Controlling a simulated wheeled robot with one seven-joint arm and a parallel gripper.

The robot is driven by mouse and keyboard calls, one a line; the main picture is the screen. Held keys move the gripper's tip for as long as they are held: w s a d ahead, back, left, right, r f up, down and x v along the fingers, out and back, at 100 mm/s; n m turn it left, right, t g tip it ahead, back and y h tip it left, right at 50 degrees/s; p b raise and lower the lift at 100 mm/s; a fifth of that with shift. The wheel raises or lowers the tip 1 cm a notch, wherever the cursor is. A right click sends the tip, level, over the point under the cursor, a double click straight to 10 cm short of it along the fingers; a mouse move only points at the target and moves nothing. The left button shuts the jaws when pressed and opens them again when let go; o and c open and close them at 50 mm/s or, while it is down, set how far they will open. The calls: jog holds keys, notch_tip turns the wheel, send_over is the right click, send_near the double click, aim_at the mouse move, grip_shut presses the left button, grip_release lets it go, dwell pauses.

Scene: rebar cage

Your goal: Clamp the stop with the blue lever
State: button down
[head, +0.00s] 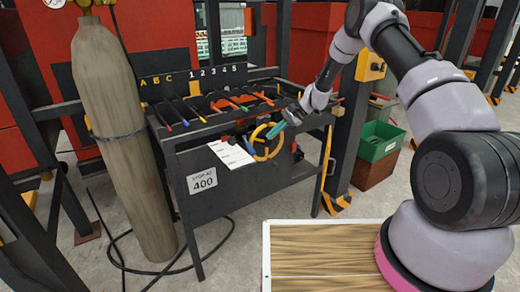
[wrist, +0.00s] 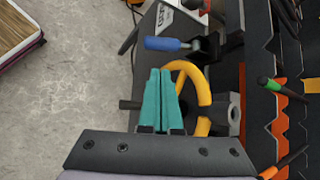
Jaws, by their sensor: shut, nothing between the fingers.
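The blue lever (wrist: 167,44) shows in the wrist view, its grip pointing left from a dark clamp body. The yellow handwheel (wrist: 204,86) is beside and partly behind the fingers. In the head view my gripper (head: 276,130) is in front of the upper part of the handwheel (head: 261,155), which is on the bench front.
The dark bench (head: 240,200) carries a rack of several coloured-handled tools (head: 215,104) and a plate reading 400 (head: 203,180). A tall gas cylinder (head: 125,130) stands at left. A green bin (head: 380,141) is at right.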

aim_at(249, 149)
jog(key=shift+f, duration=0.2)
jog(key=x, duration=1)
dwell(0.3)
jog(key=shift+s+r+m+g+h, duration=0.15)
jog(key=shift+r+m+g+h, duration=0.15)
jog(key=shift+r+g, duration=0.1)
jog(key=shift+s+d+r+m+g+h, duration=0.15)
jog(key=shift+r+m+g+h, duration=0.3)
jog(key=shift+r, duration=0.6)
jog(key=shift+s+d+r+m+g+h, duration=0.2)
jog(key=shift+r+g, duration=0.45)
jog(key=shift+r, duration=0.45)
jog(key=shift+w+a+r, duration=0.25)
jog(key=shift+w+r, duration=0.05)
jog(key=shift+r, duration=0.3)
